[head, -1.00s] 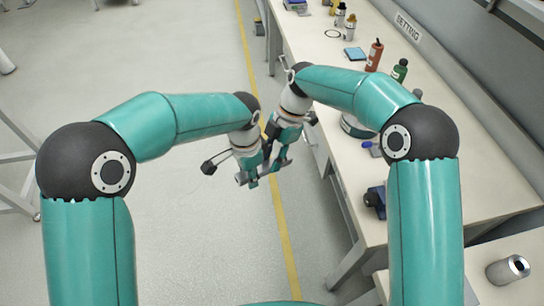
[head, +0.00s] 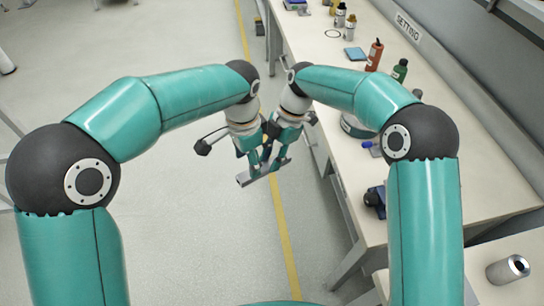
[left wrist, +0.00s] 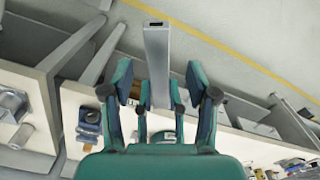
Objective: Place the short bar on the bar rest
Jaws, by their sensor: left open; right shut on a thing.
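The short bar (head: 252,178), a grey metal bar, is held in the air above the floor, left of the bench. My right gripper (head: 280,158) is shut on it near its right part. My left gripper (head: 255,160) is open close beside it, left of the right gripper. In the left wrist view the bar (left wrist: 157,60) runs between the spread fingers of my left gripper (left wrist: 160,90), with gaps on both sides. In the head view the grippers overlap, so their contact with the bar is partly hidden. I cannot identify the bar rest.
The long bench (head: 455,185) on the right carries a red bottle (head: 374,56), a green bottle (head: 400,70), a blue pad (head: 355,54) and a dark blue device (head: 374,200) at its near edge. Floor left is open.

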